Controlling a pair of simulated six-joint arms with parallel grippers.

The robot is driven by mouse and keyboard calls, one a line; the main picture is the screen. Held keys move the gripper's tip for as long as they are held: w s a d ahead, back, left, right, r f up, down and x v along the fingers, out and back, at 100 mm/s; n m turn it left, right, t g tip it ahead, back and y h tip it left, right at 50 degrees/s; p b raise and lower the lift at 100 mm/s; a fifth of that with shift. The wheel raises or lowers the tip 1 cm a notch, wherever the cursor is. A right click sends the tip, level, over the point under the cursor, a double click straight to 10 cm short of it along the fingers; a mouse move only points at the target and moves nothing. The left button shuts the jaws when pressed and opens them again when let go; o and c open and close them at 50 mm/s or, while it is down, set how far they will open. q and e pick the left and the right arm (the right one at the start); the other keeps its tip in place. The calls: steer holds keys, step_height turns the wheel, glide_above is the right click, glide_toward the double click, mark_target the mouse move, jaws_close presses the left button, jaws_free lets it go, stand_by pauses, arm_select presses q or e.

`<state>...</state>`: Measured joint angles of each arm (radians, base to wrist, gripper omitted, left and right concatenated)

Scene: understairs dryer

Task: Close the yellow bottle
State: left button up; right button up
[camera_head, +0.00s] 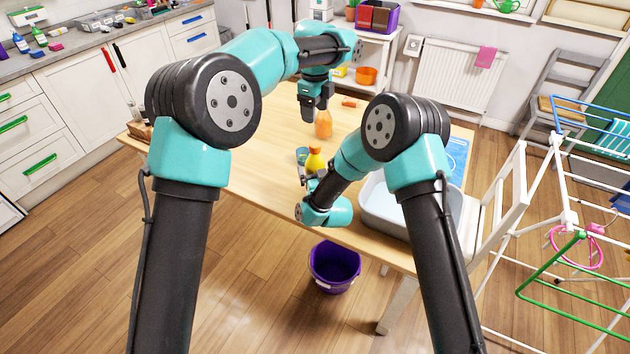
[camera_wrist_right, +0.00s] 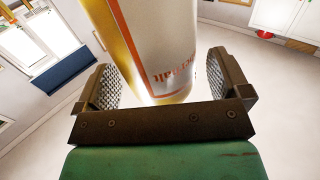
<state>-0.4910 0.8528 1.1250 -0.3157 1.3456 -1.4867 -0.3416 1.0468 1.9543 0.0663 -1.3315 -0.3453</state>
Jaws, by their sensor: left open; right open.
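The yellow bottle (camera_head: 315,163) stands on the wooden table, in front of my right gripper's jaws. Its top looks dark and is too small to tell whether a cap is on it. In the right wrist view the bottle (camera_wrist_right: 150,40), with a white label and red print, is between the two textured fingers. My right gripper (camera_wrist_right: 165,85) is open around it; in the head view this gripper (camera_head: 310,182) is low beside the bottle. My left gripper (camera_head: 314,98) is open and empty above the table, pointing down, close to an orange bottle. No loose cap is clearly visible.
The orange bottle (camera_head: 323,125) stands behind the yellow one. A small grey-green item (camera_head: 302,155) lies left of the yellow bottle. A grey-white basin (camera_head: 385,213) is at the right table edge. A purple bucket (camera_head: 335,268) stands on the floor.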

steer(key=v, duration=1.6)
steer(key=shift+s, duration=0.1)
